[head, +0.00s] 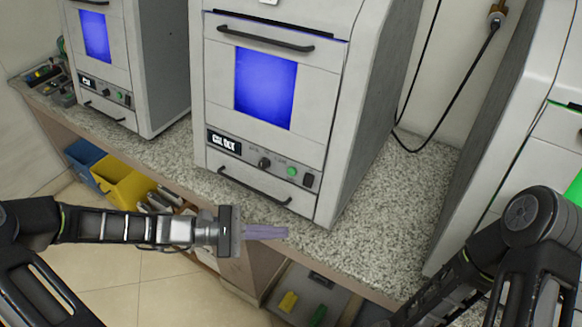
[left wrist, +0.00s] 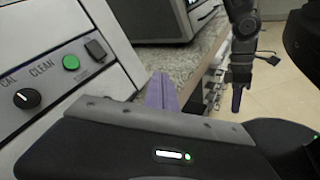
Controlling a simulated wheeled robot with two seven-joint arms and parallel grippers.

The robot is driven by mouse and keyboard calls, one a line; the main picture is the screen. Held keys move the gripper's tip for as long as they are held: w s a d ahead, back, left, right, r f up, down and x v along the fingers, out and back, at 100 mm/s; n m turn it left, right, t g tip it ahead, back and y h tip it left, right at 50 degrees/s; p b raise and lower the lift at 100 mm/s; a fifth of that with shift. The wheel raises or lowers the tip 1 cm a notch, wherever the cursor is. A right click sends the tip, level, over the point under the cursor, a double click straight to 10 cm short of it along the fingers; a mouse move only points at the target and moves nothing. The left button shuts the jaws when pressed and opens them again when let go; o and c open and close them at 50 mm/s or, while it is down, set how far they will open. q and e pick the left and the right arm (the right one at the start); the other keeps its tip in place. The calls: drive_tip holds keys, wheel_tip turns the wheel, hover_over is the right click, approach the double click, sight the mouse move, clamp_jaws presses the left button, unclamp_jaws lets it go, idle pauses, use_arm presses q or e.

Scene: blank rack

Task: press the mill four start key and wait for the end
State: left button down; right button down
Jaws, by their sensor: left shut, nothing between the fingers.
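A grey milling machine (head: 215,75) with a blue lit window stands on the counter in the middle of the head view. Its lower panel has a small display (head: 224,143), a black knob (head: 264,163), a round green key (head: 291,171) and a dark rocker switch (head: 308,180). No mill number is legible. In the left wrist view, a green key (left wrist: 71,62) sits between the word CLEAN and a dark switch. My left gripper (head: 265,232) is shut and empty, below and in front of the panel, apart from the key. My right gripper (left wrist: 237,98) shows small; its opening is unclear.
Another mill (head: 158,70) stands at the left, and a third machine (head: 480,150) at the right. The granite counter (head: 400,205) is clear between machines. A handle (head: 255,187) juts out below the panel. Yellow (head: 125,185) and blue (head: 85,155) bins sit under the counter.

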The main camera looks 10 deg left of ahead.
sight(292, 172)
use_arm(q)
drive_tip(key=w+a+r+n+t+h, duration=0.1)
drive_tip(key=a+r, duration=0.3)
drive_tip(key=r, duration=0.4)
drive_tip(key=shift+w+a+t, duration=0.3)
drive_tip(key=shift+w+t, duration=0.4)
drive_tip(key=shift+t, duration=0.2)
drive_tip(key=shift+w+f, duration=0.1)
drive_tip(key=shift+f, duration=0.1)
drive_tip(key=w+d+b, duration=0.1)
drive_tip(key=w+b, duration=0.1)
drive_tip(key=w+d+f+b, duration=0.1)
drive_tip(key=w, duration=0.2)
drive_tip(key=w+d+b, duration=0.1)
drive_tip(key=w+b, duration=0.1)
drive_tip(key=shift+w+d+f+b, duration=0.1)
drive_tip(key=shift+w+f+b, duration=0.25)
drive_tip(key=shift+w+f, duration=0.05)
drive_tip(key=shift+w, duration=0.1)
idle(0.6)
drive_tip(key=shift+w+d, duration=0.15)
drive_tip(key=shift+w, duration=0.15)
